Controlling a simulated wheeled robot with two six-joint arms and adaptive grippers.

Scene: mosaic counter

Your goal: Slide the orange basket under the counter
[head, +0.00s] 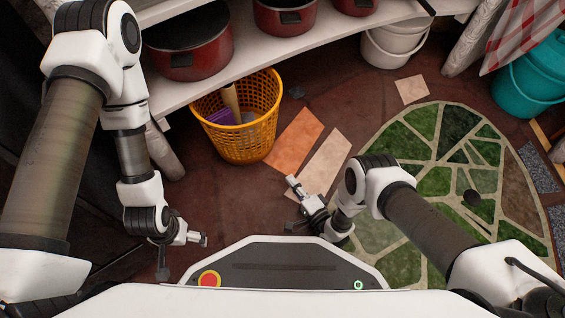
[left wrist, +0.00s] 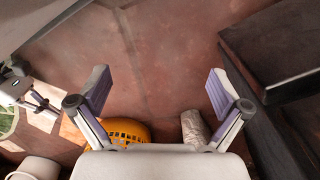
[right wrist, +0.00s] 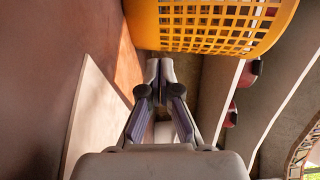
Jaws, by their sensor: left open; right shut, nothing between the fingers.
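The orange basket (head: 243,135) stands upright on the floor at the front edge of the counter (head: 215,84). A purple item and a wooden piece show inside it. Most of the basket is in front of the counter edge in the head view. My right gripper (head: 292,183) is shut and empty, low and to the right of the basket. In the right wrist view its fingertips (right wrist: 159,70) point toward the basket wall (right wrist: 210,28), seemingly apart from it. My left gripper (head: 190,250) is open and empty, in front and left; the left wrist view shows the basket (left wrist: 128,130) partly hidden.
Red pots (head: 190,55) stand on the counter. A white bucket (head: 393,45) sits under it at right, and a teal bucket (head: 530,78) farther right. A counter leg (head: 165,150) is left of the basket. Flat orange (head: 295,140) and beige tiles (head: 325,163) lie beside it.

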